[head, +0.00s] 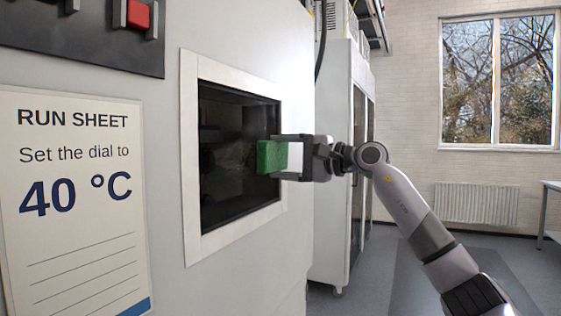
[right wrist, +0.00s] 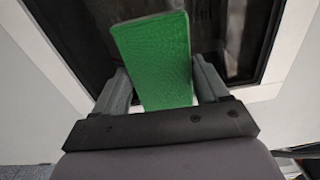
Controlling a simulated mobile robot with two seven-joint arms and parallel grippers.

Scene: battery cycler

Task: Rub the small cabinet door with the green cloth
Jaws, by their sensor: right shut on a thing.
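The small cabinet door (head: 225,165) is a dark glass pane in a white frame, and a cloudy smear shows near its middle. My right gripper (head: 283,157) is shut on the green cloth (head: 268,156), a folded block. The cloth is at the right part of the pane; I cannot tell whether it touches the glass. In the right wrist view the cloth (right wrist: 155,60) stands between the two fingers (right wrist: 160,88), with the dark pane (right wrist: 85,35) behind it. My left gripper is not in view.
A run sheet (head: 75,200) reading 40 °C hangs on the cabinet left of the door. A red button (head: 138,14) sits on a dark panel above. A tall white cabinet (head: 338,160) stands behind. Open floor (head: 400,270) lies to the right.

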